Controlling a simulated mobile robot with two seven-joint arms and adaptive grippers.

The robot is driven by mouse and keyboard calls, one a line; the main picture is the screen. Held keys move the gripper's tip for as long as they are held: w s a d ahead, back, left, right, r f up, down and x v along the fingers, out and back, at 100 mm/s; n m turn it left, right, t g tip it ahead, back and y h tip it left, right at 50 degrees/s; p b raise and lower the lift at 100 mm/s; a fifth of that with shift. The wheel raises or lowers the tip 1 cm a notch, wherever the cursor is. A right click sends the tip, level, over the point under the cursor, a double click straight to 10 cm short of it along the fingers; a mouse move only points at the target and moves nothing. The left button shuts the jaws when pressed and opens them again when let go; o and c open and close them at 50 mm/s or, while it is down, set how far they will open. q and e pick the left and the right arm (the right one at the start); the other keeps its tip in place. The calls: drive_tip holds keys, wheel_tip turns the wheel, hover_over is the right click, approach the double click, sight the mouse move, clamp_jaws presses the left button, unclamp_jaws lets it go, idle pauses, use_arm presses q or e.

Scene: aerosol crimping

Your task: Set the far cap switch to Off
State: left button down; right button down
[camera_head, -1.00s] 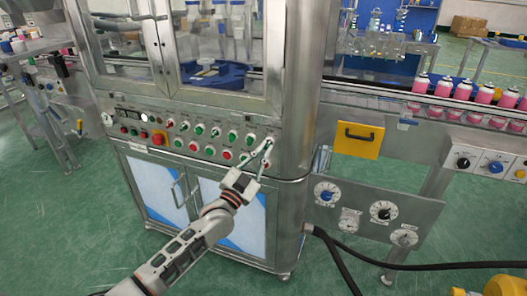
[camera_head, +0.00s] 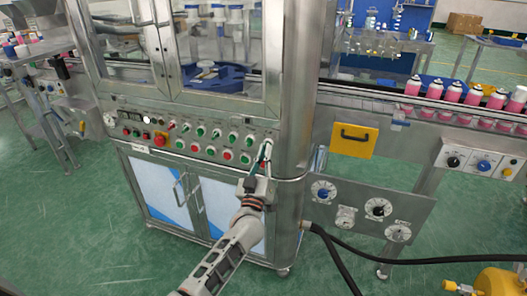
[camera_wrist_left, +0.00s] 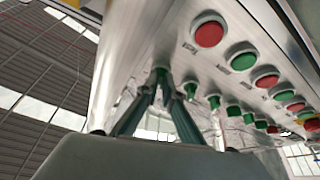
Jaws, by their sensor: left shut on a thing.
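The control panel (camera_head: 200,140) has rows of green and red knobs and buttons. A green switch (camera_wrist_left: 160,74) at the right end of the panel's upper row is between the fingertips of my left gripper (camera_wrist_left: 158,84). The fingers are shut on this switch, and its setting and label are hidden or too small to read. In the head view my left gripper (camera_head: 264,152) reaches up to the panel's right end from below. My right gripper is not in view.
A yellow plate with a black handle (camera_head: 353,139) and a dial panel (camera_head: 370,205) are to the right. Pink-bodied cans (camera_head: 452,92) stand on the conveyor behind. Other green knobs (camera_wrist_left: 190,88) and a red button (camera_wrist_left: 208,30) are close to my fingers. Black hoses (camera_head: 335,258) run low at right.

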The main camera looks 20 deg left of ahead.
use_arm(q)
drive_tip(key=n+y+p, duration=0.1)
drive_tip(key=n, duration=0.2)
drive_tip(key=shift+d+g, duration=0.1)
drive_tip(key=shift+g, duration=0.2)
idle(0.3)
drive_tip(key=c, duration=2.3)
unclamp_jaws()
drive_tip(key=shift+c, duration=0.2)
drive_tip(key=shift+o, duration=0.6)
drive_tip(key=shift+s, duration=0.1)
